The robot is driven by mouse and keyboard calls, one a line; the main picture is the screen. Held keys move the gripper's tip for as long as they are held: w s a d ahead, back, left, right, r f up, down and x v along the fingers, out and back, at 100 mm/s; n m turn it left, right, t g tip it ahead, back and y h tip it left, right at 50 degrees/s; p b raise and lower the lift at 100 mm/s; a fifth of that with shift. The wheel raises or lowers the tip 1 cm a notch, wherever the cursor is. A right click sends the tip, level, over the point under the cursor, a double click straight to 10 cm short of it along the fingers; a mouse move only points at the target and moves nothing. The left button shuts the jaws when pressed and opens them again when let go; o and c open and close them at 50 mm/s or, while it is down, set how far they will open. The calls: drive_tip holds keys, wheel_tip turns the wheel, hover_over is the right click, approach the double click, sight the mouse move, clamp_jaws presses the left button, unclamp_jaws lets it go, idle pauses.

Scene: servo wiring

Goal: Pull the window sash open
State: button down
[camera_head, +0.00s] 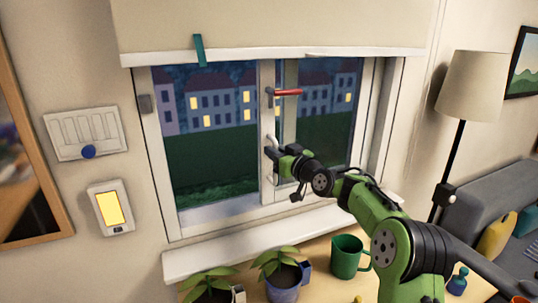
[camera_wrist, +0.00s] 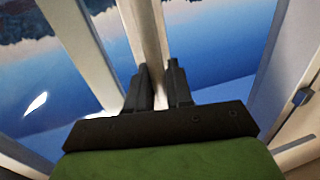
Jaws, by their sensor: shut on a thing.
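The window has a pale frame with two glass panes. An upright pale sash stile (camera_head: 266,115) runs between them. A red lever handle (camera_head: 287,92) on it points right, roughly level. A pale pull handle (camera_head: 270,142) sits lower on the stile, partly hidden by my gripper. My gripper (camera_head: 271,160) reaches in from the right and is shut on the pull handle. In the wrist view the two dark fingers (camera_wrist: 163,78) stand on either side of a pale upright bar. The exact contact is hard to see. I cannot tell whether the sash stands ajar.
A pale sill (camera_head: 225,247) runs below the window. A blind (camera_head: 270,25) hangs above. A floor lamp (camera_head: 484,87) and sofa (camera_head: 480,215) are at right.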

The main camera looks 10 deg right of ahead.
drive_tip(key=shift+d, duration=0.3)
drive_tip(key=c, duration=1.2)
unclamp_jaws()
drive_tip(key=shift+w, duration=0.1)
drive_tip(key=b+v, duration=0.3)
drive_tip(key=v, duration=1.2)
drive_tip(key=shift+s+d, duration=0.15)
drive_tip(key=shift+s, duration=0.2)
